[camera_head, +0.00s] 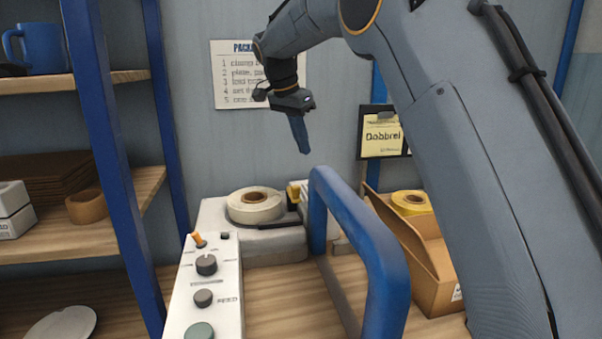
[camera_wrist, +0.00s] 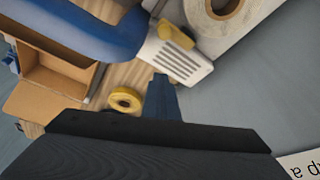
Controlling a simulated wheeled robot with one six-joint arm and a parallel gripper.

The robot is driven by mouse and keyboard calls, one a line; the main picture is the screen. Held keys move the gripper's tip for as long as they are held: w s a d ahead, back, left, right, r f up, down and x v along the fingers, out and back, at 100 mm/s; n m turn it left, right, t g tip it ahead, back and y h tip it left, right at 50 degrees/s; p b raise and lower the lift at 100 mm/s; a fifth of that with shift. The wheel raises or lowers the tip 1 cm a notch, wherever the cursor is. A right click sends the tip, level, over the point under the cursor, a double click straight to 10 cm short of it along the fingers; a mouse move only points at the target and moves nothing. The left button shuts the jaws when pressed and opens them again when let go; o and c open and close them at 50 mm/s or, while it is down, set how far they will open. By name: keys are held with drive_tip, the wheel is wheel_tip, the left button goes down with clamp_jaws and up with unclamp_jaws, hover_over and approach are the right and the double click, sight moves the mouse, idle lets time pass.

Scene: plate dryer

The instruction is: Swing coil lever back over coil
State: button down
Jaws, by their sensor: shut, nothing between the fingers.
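The coil is a white roll with a brown core. It lies flat on a white machine (camera_head: 212,222) in the head view (camera_head: 240,210), and part of it shows at the top of the wrist view (camera_wrist: 204,20). A yellow piece (camera_head: 293,193) sits just right of the coil; it also shows on a white vented block in the wrist view (camera_wrist: 181,33). I cannot tell for sure which part is the coil lever. My gripper (camera_head: 304,151) is shut and empty, pointing down above and behind the machine, apart from it. Its blue fingers also show in the wrist view (camera_wrist: 162,78).
A thick blue arched bar (camera_head: 362,235) stands in front, right of the coil. A control panel (camera_head: 205,285) with knobs and an orange-tipped switch is front left. An open cardboard box (camera_head: 440,285) and a yellow tape roll (camera_head: 410,209) are right. Blue shelf posts (camera_head: 112,150) stand left.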

sight(293, 189)
wheel_tip(293, 189, down, 10)
drive_tip(key=p, duration=0.3)
drive_tip(key=shift+s+a+r+p, duration=0.15)
drive_tip(key=shift+s+a+p, duration=0.1)
drive_tip(key=shift+p, duration=0.1)
drive_tip(key=shift+d, duration=0.1)
idle(0.4)
